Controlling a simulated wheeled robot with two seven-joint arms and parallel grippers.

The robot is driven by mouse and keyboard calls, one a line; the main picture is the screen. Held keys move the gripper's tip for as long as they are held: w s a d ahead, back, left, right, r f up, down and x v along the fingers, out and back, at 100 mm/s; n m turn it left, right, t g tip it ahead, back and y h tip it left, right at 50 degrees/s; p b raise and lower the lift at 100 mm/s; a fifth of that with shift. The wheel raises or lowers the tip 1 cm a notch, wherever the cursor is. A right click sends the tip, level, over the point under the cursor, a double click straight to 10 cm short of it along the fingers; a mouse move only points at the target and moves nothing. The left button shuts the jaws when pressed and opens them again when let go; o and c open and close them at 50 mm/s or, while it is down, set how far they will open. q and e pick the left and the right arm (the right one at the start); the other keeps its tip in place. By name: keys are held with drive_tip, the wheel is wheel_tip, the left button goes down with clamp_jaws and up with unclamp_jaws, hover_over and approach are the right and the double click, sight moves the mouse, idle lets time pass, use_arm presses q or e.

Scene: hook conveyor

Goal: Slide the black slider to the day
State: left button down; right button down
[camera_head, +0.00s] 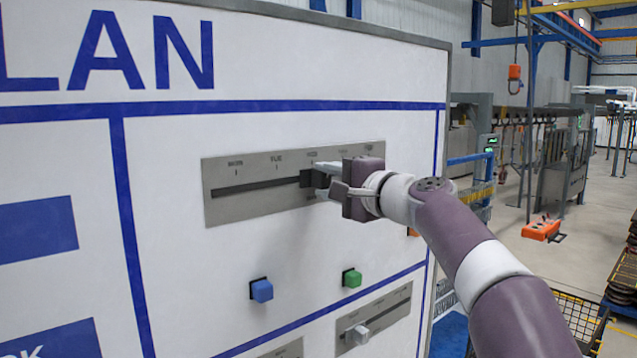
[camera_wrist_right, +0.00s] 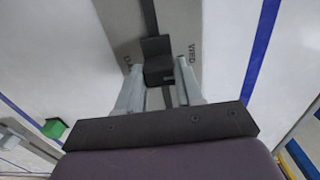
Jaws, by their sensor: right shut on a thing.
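A grey metal plate (camera_head: 240,205) with a horizontal dark slot is mounted on the white board. Day labels run along its upper edge; MON and TUE read at the left, and a third label, apparently WED, is above the slider. The black slider (camera_head: 306,180) sits in the slot near that third label. My right gripper (camera_head: 322,180) is shut on the black slider, reaching in from the right and hiding the plate's right part. In the right wrist view the slider (camera_wrist_right: 157,58) shows between the two fingertips (camera_wrist_right: 159,70). My left gripper is not in view.
Below the plate, a blue button (camera_head: 261,290) and a green button (camera_head: 352,278) stick out of the board. A lower plate (camera_head: 390,310) carries a light grey knob (camera_head: 357,335). The board's right edge (camera_head: 447,120) borders an open factory hall.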

drive_tip(key=shift+s+a, duration=0.1)
drive_tip(key=shift+a, duration=0.05)
drive_tip(key=c, duration=0.7)
unclamp_jaws()
drive_tip(key=shift+f, duration=0.1)
drive_tip(key=b+v, duration=0.7)
drive_tip(key=v, duration=0.5)
drive_tip(key=shift+s+d, duration=0.15)
drive_tip(key=shift+d, duration=0.05)
